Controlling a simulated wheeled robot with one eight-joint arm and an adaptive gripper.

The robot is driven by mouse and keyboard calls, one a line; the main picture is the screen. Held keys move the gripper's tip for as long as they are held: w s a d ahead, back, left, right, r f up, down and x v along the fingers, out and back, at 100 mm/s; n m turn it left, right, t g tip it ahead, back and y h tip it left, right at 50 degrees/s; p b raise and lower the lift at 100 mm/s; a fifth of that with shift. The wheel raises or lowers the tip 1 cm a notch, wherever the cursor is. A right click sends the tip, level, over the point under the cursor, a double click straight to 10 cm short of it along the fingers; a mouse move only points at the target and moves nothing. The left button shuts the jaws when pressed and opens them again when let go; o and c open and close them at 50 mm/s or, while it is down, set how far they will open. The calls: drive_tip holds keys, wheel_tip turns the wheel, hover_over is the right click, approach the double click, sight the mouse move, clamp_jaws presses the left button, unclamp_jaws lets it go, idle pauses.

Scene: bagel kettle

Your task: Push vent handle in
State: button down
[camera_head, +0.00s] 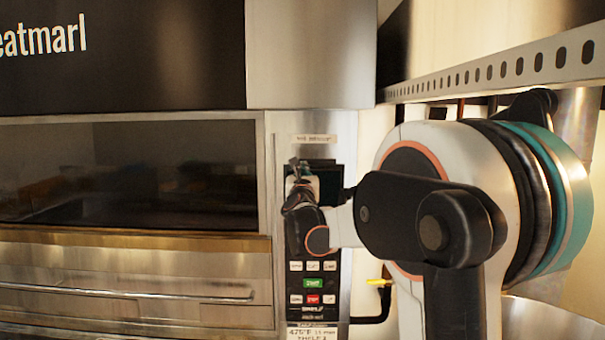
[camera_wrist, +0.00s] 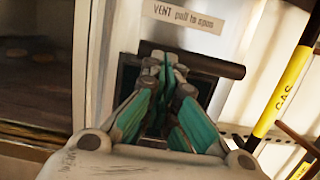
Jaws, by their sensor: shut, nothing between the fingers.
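The vent handle (camera_wrist: 215,66) is a dark horizontal bar in the wrist view, just under a label (camera_wrist: 184,17) reading "VENT pull to open". My gripper (camera_wrist: 163,60) is shut and empty. Its teal fingers point at the bar, and the tips overlap the bar's middle-left part in the picture. I cannot tell whether they touch it. In the head view my gripper (camera_head: 298,170) is in front of the narrow oven control panel, near the dark recess under the label, and the handle is mostly hidden there.
The control panel's buttons (camera_head: 313,283) lie below my gripper. A wide oven window (camera_head: 130,175) is at left, with a long horizontal bar (camera_head: 120,290) below it. A yellow gas pipe (camera_wrist: 293,80) stands at right in the wrist view.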

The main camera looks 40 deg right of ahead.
drive_tip(key=f+b+x, duration=0.1)
drive_tip(key=x, duration=0.6)
drive_tip(key=shift+w+b, duration=0.2)
drive_tip(key=shift+b, duration=0.15)
drive_tip(key=shift+d+f, duration=0.15)
